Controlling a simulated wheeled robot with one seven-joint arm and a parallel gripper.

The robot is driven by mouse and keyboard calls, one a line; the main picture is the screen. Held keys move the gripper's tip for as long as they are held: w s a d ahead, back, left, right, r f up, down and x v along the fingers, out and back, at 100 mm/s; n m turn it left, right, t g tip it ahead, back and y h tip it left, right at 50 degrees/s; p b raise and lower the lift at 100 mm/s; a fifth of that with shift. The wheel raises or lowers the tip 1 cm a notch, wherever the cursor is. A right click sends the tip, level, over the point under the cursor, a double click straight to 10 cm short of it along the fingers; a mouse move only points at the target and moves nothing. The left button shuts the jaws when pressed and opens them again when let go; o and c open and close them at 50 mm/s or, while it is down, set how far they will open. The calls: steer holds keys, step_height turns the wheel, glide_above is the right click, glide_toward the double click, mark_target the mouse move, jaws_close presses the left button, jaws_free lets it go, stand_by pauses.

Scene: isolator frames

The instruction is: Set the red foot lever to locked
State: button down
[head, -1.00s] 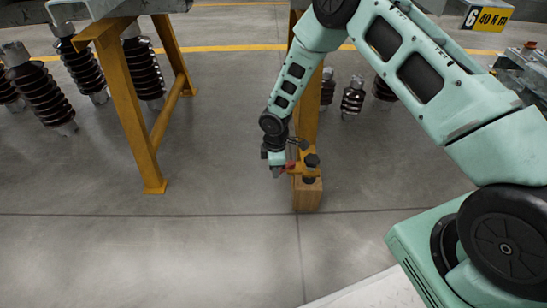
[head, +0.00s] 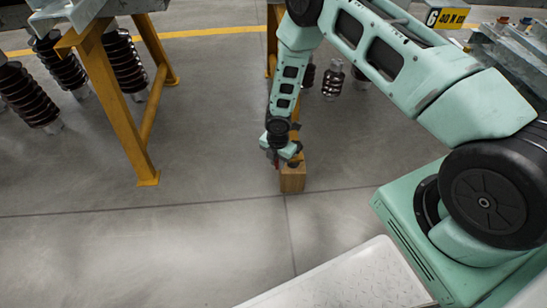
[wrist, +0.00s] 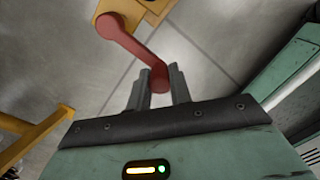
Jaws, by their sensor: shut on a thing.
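The red foot lever (wrist: 135,47) shows in the wrist view as a cranked arm running from its round hub at the upper left to its knob end. My gripper (wrist: 158,85) has its two grey fingers closed on either side of that knob end. Only a sliver of red shows there beside the gripper. The hub sits by a yellow bracket (wrist: 155,8), partly cut off. I cannot make out any locked marking.
A yellow trestle leg (head: 125,120) stands to the left of my arm. The grey floor in front is clear. A sign (head: 445,18) is at the upper right.

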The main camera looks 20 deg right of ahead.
steer(key=shift+s+d+n, duration=0.15)
steer(key=shift+d+n, duration=0.15)
steer(key=shift+d, duration=0.15)
steer(key=c, duration=1.3)
jaws_free()
steer(key=shift+o, duration=0.2)
steer(key=shift+r+p, duration=0.25)
steer(key=shift+p, duration=0.05)
step_height(320, 180, up, 17)
steer(key=p, duration=0.5)
steer(key=shift+p, duration=0.3)
steer(key=shift+f, duration=0.1)
